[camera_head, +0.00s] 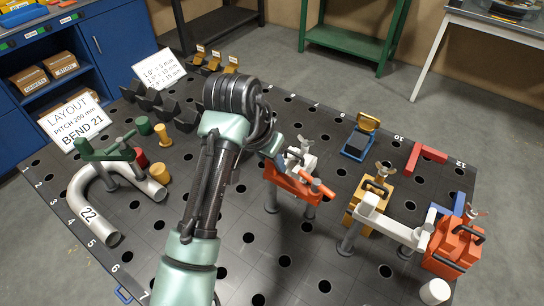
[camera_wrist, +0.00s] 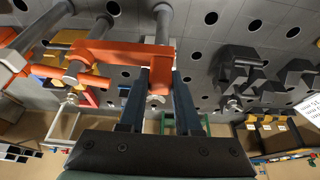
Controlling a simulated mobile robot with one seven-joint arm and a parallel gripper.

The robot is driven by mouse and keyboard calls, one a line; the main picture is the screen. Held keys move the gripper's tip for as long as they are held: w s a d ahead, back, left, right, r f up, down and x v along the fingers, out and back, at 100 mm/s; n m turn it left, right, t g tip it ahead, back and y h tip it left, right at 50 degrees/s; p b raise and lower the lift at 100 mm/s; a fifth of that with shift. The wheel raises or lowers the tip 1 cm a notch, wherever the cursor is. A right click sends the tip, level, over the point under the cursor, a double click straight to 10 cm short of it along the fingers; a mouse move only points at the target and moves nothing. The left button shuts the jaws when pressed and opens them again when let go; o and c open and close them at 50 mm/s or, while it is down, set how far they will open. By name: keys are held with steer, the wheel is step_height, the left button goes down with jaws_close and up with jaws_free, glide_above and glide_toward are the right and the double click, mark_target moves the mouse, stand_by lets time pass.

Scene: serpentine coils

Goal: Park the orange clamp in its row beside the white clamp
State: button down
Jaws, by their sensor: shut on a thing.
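The orange clamp (camera_head: 292,183) is near the middle of the black perforated table in the head view, with grey posts under it. My gripper (camera_head: 277,150) reaches it from the upper left. In the wrist view the dark fingers (camera_wrist: 158,92) are shut on the orange clamp (camera_wrist: 110,50). I cannot tell whether its posts touch the table. The white clamp (camera_head: 388,222) stands to its right, near the yellow block and the red-orange block.
A yellow block (camera_head: 372,195), a red-orange block (camera_head: 452,247) and a white cylinder (camera_head: 435,291) are at the right. A green clamp (camera_head: 105,152) sits over the bent pipe (camera_head: 90,205) at the left. Dark V-blocks (camera_head: 150,98) stand behind. The front middle of the table is clear.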

steer(key=shift+f, duration=0.1)
steer(key=c, duration=0.5)
jaws_free()
steer(key=shift+s+f, duration=0.1)
steer(key=v, duration=1.3)
steer(key=w+d+r+t+h, duration=0.2)
steer(key=w+d+r+t, duration=0.4)
steer(key=r, duration=0.4)
step_height(320, 180, up, 12)
steer(key=s+d+n+t, duration=0.2)
steer(key=d+t, duration=0.1)
steer(key=t, duration=0.4)
steer(key=s+a+r+n+t+y, duration=0.1)
steer(key=s+a+r+t, duration=0.1)
steer(key=s+r, duration=0.3)
steer(key=s+a+r+n+t+y, duration=0.2)
steer(key=s+r+t, duration=0.3)
steer(key=s+a+r+n+t+y+p, duration=0.1)
steer(key=s+a+r+n+t, duration=0.1)
steer(key=s+r, duration=0.3)
steer(key=shift+s+r+t+y, duration=0.2)
steer(key=shift+s+t+y, duration=0.1)
steer(key=shift+t, duration=0.5)
